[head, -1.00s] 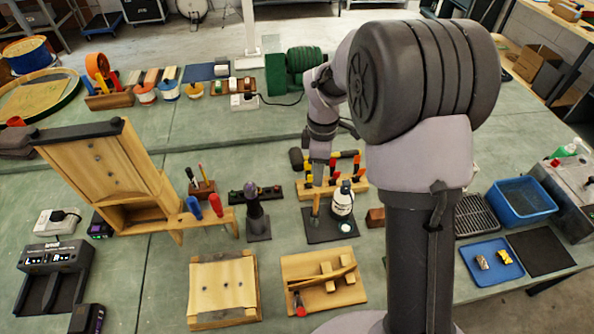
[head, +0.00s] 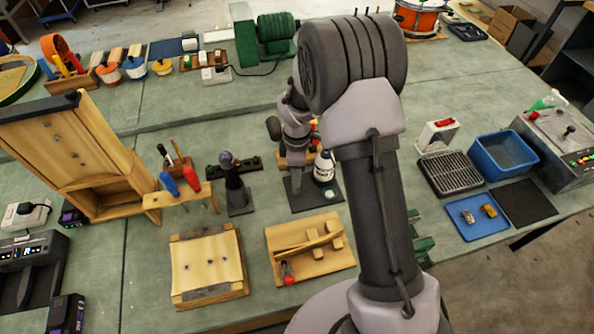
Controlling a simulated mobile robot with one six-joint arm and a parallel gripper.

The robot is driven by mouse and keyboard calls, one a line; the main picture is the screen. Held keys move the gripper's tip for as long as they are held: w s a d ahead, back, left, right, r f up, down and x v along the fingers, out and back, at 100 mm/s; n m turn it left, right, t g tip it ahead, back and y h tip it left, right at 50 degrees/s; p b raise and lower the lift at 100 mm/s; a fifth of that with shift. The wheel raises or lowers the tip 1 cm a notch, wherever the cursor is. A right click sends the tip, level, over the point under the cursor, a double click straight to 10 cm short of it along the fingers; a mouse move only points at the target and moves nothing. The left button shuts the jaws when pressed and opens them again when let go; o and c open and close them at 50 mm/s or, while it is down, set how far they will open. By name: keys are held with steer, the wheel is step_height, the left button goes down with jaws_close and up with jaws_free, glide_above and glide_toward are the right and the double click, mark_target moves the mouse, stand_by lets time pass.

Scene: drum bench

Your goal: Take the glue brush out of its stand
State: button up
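The dark glue mat (head: 326,197) lies mid-bench with the white glue bottle (head: 323,168) upright on it. My gripper (head: 296,178) points down at the left part of this mat, left of the bottle. The glue brush and its stand are not clearly visible here; my gripper and wrist cover the spot. The fingers are too small and dark to tell whether they are open, shut or touching the brush.
A wooden board with a curved piece (head: 310,249) lies in front of the mat. A dark upright tool on a base (head: 239,195) stands to the left. A tool rack (head: 290,158) is partly hidden behind my wrist. A blue bin (head: 503,160) stands right.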

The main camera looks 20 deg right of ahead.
jaws_close()
step_height(320, 180, up, 10)
steer(key=p, duration=0.2)
steer(key=shift+p, duration=0.35)
